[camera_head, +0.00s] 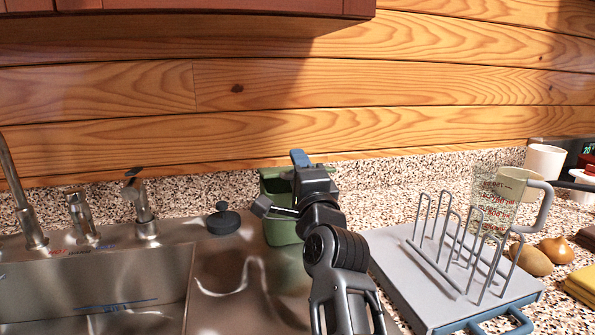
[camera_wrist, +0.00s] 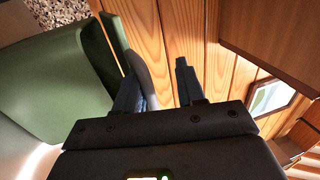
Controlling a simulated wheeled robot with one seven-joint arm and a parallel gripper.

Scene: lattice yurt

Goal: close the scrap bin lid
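The green scrap bin (camera_head: 281,231) stands at the back of the counter beside the sink, partly hidden behind my gripper (camera_head: 300,158). Its smooth green body (camera_wrist: 50,85) fills the left of the wrist view. A darker green upright panel, which looks like the raised lid (camera_wrist: 96,50), stands close beside my left finger. My gripper (camera_wrist: 157,72) is open, with its two dark blue fingers apart and only wood wall visible between them. A grey rounded shape lies along the left finger; I cannot tell what it is or whether the finger touches the lid.
The steel sink (camera_head: 100,285) with its taps is at left, and a black stopper (camera_head: 223,219) lies by the bin. A grey board with a wire rack (camera_head: 415,270), a measuring jug (camera_head: 492,200) and onions are at right. The plank wall (camera_head: 240,95) is close behind.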

